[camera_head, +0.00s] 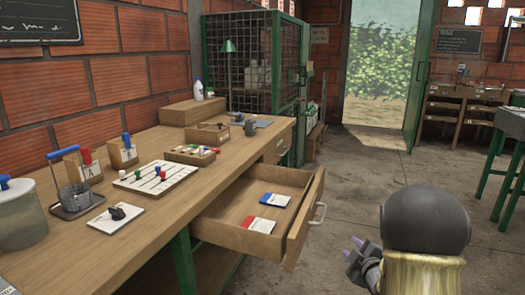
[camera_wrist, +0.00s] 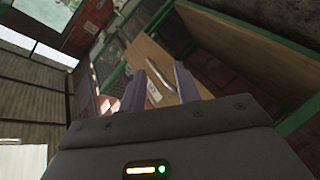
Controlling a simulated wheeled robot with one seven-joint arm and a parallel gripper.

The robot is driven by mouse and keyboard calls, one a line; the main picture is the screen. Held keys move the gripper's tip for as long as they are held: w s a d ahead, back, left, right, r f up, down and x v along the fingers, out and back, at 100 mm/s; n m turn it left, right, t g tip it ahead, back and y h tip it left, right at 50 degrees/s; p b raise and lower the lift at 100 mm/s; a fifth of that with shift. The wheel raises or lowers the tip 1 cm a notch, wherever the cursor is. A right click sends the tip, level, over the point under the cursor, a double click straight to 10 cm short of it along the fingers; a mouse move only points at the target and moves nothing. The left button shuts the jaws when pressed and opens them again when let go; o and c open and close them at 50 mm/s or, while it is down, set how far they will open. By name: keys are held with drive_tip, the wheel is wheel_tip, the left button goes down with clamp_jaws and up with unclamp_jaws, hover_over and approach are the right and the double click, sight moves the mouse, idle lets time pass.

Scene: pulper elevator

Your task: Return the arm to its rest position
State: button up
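My gripper (camera_head: 354,250) is at the lower right in the head view, in front of the open drawer and to the right of its handle. It is held over the floor, away from the bench. Its two purple fingers also show in the wrist view (camera_wrist: 160,72), spread apart with nothing between them. My dark rounded arm link covers part of the lower right of the head view and hides much of the gripper. The wrist view is tilted and shows a wooden panel beyond the fingers.
The wooden drawer (camera_head: 291,240) stands pulled out from the workbench (camera_head: 115,245), with a red-and-white card (camera_head: 259,225) and a blue-and-white card (camera_head: 275,199) inside. Its metal handle (camera_head: 320,213) juts toward my gripper. Open floor (camera_head: 375,165) lies beyond. A green-legged table (camera_head: 510,125) stands at right.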

drive_tip(key=s+a+r+m+g+h+p, duration=0.1)
drive_tip(key=s+a+m+g+p, duration=0.35)
drive_tip(key=s, duration=0.85)
drive_tip(key=s+a+r+m+g+p, duration=0.1)
drive_tip(key=s+a+m+g, duration=0.65)
drive_tip(key=s, duration=0.45)
wheel_tip(320, 180, up, 37)
drive_tip(key=d+p, duration=0.1)
drive_tip(key=p, duration=3.6)
drive_tip(key=shift+m, duration=0.3)
drive_tip(key=shift+f, duration=0.15)
drive_tip(key=shift+w, duration=0.1)
